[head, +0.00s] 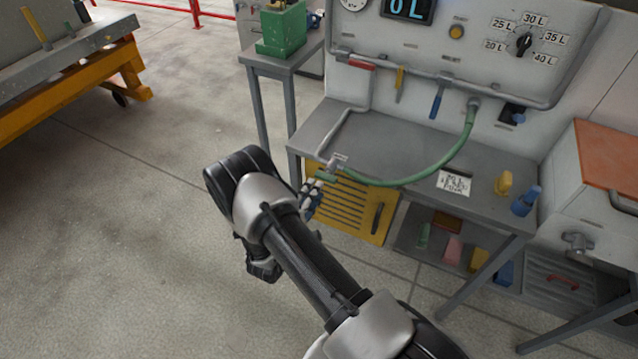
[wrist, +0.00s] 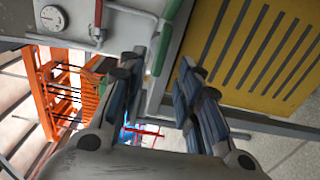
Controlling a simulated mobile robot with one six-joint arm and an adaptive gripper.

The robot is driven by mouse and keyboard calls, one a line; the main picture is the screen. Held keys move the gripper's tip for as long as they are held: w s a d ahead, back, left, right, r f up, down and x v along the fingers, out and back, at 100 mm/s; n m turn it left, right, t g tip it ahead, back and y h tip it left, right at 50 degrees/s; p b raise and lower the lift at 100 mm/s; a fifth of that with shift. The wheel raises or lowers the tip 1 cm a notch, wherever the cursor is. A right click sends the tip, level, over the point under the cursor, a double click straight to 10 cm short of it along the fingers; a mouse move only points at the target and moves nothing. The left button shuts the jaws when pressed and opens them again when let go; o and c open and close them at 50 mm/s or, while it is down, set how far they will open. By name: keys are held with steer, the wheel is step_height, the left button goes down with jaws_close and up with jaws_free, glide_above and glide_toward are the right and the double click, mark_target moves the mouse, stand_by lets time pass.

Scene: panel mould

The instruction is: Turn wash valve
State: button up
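A small valve with a green handle (head: 325,176) sits at the bench's front left edge, at the lower end of a grey pipe (head: 345,128). A small label above it is too small to read. In the wrist view the green handle (wrist: 164,45) shows ahead, in line with the gap between my fingers. My gripper (head: 312,197) is just below and in front of this handle in the head view. In the wrist view my gripper (wrist: 160,62) is open, with nothing held. I cannot tell whether a finger touches the handle.
A green hose (head: 440,165) curves from the valve to the wall panel. Red (head: 360,64), yellow (head: 399,82) and blue (head: 437,101) handles hang above. A yellow slatted panel (head: 345,205) stands below the bench. Open floor (head: 130,240) lies left.

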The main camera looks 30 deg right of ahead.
steer(key=v, duration=0.6)
steer(key=shift+s+a, duration=0.25)
steer(key=w+a+r+m+y, duration=0.4)
steer(key=w+a+r+y, duration=0.25)
steer(key=w+r, duration=0.35)
steer(key=s+a+r+m+y, duration=0.1)
steer(key=a+r+y, duration=0.15)
steer(key=r, duration=0.35)
steer(key=s+a+r+y, duration=0.1)
steer(key=a+r+y, duration=0.1)
steer(key=r+y, duration=0.3)
steer(key=s+r+g+y, duration=0.1)
steer(key=s+r, duration=0.3)
steer(key=s, duration=0.4)
steer(key=s+d+r+m+g, duration=0.1)
steer(key=s+r+g, duration=0.15)
steer(key=s, duration=0.45)
steer(key=s+r+g+y, duration=0.1)
steer(key=s+r, duration=0.3)
steer(key=s, duration=0.4)
steer(key=s+d+m+g+h, duration=0.1)
steer(key=s+d, duration=0.3)
steer(key=s, duration=0.7)
steer(key=shift+d+m+g+h, duration=0.3)
steer(key=shift+m+g+h, duration=0.1)
steer(key=shift+g, duration=0.05)
